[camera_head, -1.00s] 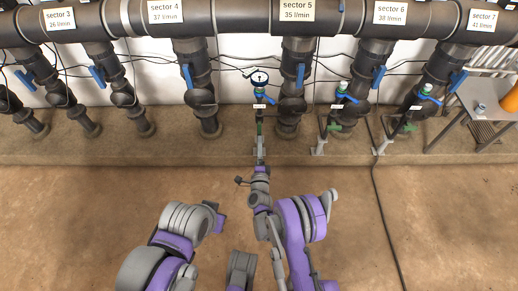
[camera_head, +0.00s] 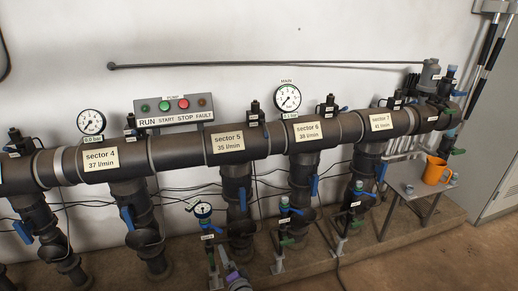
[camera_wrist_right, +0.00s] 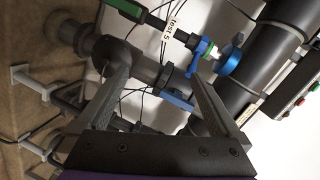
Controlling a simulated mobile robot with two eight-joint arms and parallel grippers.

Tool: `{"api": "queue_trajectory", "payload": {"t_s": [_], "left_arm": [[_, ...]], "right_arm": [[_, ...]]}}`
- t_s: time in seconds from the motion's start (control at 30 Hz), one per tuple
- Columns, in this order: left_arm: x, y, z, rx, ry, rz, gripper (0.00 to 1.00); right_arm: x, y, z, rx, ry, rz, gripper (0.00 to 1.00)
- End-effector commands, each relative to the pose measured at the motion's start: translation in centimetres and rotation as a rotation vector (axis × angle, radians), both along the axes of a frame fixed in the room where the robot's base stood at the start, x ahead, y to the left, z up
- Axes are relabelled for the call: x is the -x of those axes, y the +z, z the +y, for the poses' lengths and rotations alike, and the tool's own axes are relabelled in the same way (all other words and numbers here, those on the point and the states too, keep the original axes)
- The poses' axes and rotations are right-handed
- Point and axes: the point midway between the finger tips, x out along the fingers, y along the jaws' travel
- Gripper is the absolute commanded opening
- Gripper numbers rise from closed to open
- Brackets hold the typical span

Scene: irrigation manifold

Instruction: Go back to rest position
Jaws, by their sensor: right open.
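My right gripper (camera_wrist_right: 160,70) is open in the right wrist view, with no object held between its two grey fingers. Beyond the fingers is the test 5 tap, with a "test 5" label (camera_wrist_right: 174,26), a blue fitting (camera_wrist_right: 203,48) and a green handle (camera_wrist_right: 124,8). My left gripper is in neither current view.
The black manifold pipe (camera_head: 182,150) runs across the wall, with blue-levered drop pipes below. A pump panel (camera_head: 175,108) stands above it. At right, a small table (camera_head: 405,187) holds an orange mug (camera_head: 436,171). A cable lies on the open floor.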

Motion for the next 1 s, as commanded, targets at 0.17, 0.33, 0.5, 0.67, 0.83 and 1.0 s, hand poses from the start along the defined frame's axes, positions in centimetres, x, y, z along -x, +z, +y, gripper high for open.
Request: {"api": "queue_trajectory", "payload": {"t_s": [0.17, 0.33, 0.5, 0.67, 0.83, 1.0], "left_arm": [[0.0, 0.0, 0.0, 0.0, 0.0, 0.0, 0.0], [0.0, 0.0, 0.0, 0.0, 0.0, 0.0, 0.0], [0.0, 0.0, 0.0, 0.0, 0.0, 0.0, 0.0], [0.0, 0.0, 0.0, 0.0, 0.0, 0.0, 0.0], [0.0, 0.0, 0.0, 0.0, 0.0, 0.0, 0.0], [0.0, 0.0, 0.0, 0.0, 0.0, 0.0, 0.0]], "right_arm": [[2.1, 5.1, -4.8, 0.216, 0.072, 0.063, 1.0], [6.2, 8.3, -9.6, 0.414, 0.145, 0.137, 1.0], [12.1, 10.3, -14.6, 0.603, 0.22, 0.228, 1.0], [18.9, 10.9, -19.1, 0.768, 0.293, 0.33, 1.0], [26.4, 10.5, -23.3, 0.915, 0.368, 0.444, 1.0], [32.3, 9.6, -26.1, 1.014, 0.428, 0.538, 1.0]]}}
